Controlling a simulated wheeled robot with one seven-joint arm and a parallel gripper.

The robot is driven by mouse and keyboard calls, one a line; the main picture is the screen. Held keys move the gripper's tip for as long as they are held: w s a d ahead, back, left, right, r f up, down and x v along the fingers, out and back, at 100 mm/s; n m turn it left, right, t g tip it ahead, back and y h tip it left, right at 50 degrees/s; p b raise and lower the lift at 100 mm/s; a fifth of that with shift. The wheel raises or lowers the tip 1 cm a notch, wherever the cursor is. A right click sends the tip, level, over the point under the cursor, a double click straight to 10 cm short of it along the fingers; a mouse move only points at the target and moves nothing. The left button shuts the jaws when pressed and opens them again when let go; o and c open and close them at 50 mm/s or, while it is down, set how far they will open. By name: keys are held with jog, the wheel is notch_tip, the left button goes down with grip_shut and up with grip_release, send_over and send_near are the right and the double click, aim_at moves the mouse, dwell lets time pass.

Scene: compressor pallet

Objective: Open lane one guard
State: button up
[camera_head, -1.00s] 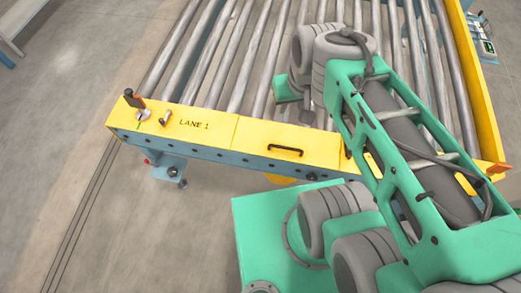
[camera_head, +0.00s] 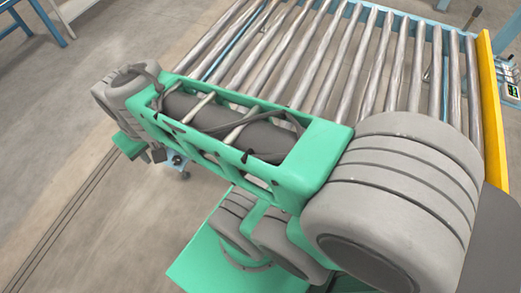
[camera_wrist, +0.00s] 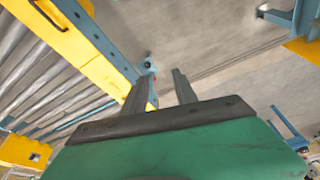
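The lane one guard is a yellow panel on the conveyor's front edge. In the head view my arm hides it. In the wrist view the yellow panel (camera_wrist: 103,72) runs along the upper left, with a dark bar handle (camera_wrist: 45,14) at the top left corner. My gripper (camera_wrist: 162,78) shows two dark fingers held apart with nothing seen between them. The left finger overlaps the lower end of the yellow panel in the picture; I cannot tell whether it touches. In the head view the fingers are not clear.
The roller conveyor (camera_head: 345,50) fills the upper middle of the head view, with a yellow side rail (camera_head: 491,110) at right. A control box (camera_head: 513,92) stands beyond it. The floor (camera_head: 60,110) at left is clear apart from a blue frame at the top left.

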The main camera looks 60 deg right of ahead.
jog(key=s+d+f+m+g+h+b, duration=0.1)
jog(key=s+d+f+m+g+b, duration=0.1)
jog(key=d+f+m+b, duration=0.75)
jog(key=s+d+f+m+g+h+b, duration=0.25)
jog(key=d+f+m+b, duration=0.25)
jog(key=d+f+m, duration=0.95)
jog(key=s+d+f+m+g+b, duration=0.1)
jog(key=s+d+f+m, duration=0.2)
jog(key=s+d+f+m+g+b, duration=0.1)
jog(key=s+d+f+m+b, duration=0.1)
jog(key=s+d+f+m, duration=0.1)
jog(key=s+d+f+m+g+y+b, duration=0.1)
jog(key=s+d+f+m+b, duration=0.1)
jog(key=s+d+f+m, duration=0.1)
jog(key=shift+s+d+f, duration=0.3)
jog(key=shift+d+f, duration=0.2)
jog(key=shift+d, duration=0.05)
jog(key=shift+s+d+f, duration=0.3)
jog(key=shift+d+f, duration=0.2)
jog(key=shift+s+d+f, duration=0.15)
jog(key=shift+f, duration=0.25)
jog(key=shift+c, duration=0.4)
grip_shut()
